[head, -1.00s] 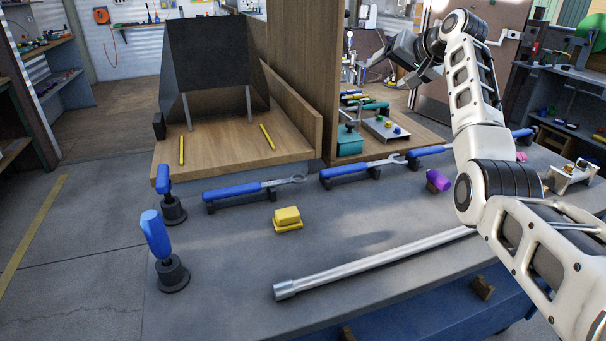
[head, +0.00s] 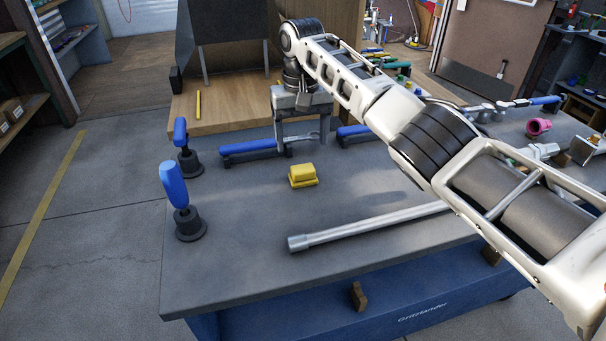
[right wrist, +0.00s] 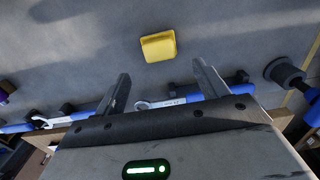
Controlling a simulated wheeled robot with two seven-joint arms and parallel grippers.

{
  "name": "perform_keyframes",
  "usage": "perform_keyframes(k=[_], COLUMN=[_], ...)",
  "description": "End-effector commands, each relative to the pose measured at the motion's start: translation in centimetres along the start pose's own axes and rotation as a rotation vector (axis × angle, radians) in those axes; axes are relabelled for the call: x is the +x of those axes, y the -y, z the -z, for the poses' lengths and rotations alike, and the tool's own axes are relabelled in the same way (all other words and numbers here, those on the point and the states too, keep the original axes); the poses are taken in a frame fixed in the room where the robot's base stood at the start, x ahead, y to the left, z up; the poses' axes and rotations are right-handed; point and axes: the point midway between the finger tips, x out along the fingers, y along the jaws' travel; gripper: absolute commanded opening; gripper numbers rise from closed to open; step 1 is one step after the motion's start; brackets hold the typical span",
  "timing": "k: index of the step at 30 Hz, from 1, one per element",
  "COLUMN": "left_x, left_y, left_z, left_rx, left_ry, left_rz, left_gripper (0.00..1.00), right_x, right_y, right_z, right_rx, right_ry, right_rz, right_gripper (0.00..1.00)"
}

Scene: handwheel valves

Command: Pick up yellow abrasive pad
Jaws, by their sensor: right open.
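The yellow abrasive pad (head: 303,176) lies on the grey workbench top (head: 240,240), a small block on a wider yellow base. It also shows in the right wrist view (right wrist: 158,46), ahead of the fingertips and roughly between their lines. My right gripper (head: 303,142) hangs fingers down above the bench, just behind the pad in the head view. Its two fingers (right wrist: 161,82) are spread, with nothing held, and are apart from the pad. My left gripper is not in view.
Blue-handled wrenches (head: 250,148) rest on supports behind the pad, partly hidden by my right gripper. A long metal bar (head: 365,226) lies in front. Two blue-handled upright pieces (head: 174,185) stand at the left.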

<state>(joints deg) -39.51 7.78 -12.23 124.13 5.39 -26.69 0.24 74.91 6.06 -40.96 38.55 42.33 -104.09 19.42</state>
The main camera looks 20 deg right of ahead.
Motion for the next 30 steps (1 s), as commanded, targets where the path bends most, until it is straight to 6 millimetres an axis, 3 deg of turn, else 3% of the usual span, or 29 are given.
perform_keyframes(k=[8,16,25,26,30], left_x=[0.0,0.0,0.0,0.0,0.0], left_y=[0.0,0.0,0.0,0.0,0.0], left_z=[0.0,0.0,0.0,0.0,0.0], left_rx=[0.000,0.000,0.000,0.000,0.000], left_ry=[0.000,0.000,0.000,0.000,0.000], left_rz=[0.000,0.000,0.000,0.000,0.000], left_gripper=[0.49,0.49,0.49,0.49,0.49], right_x=[2.5,6.2,6.7,6.7,6.7], right_y=[-0.1,-0.1,-0.1,-0.1,-0.1], right_z=[-0.1,-0.5,-0.5,-0.5,-0.4], right_rx=[0.001,0.001,0.001,0.001,0.001], right_ry=[0.000,0.000,-0.002,-0.002,-0.002], right_rz=[-0.001,0.000,0.001,0.001,0.001], right_gripper=[0.73,0.73,0.73,0.67,0.28])
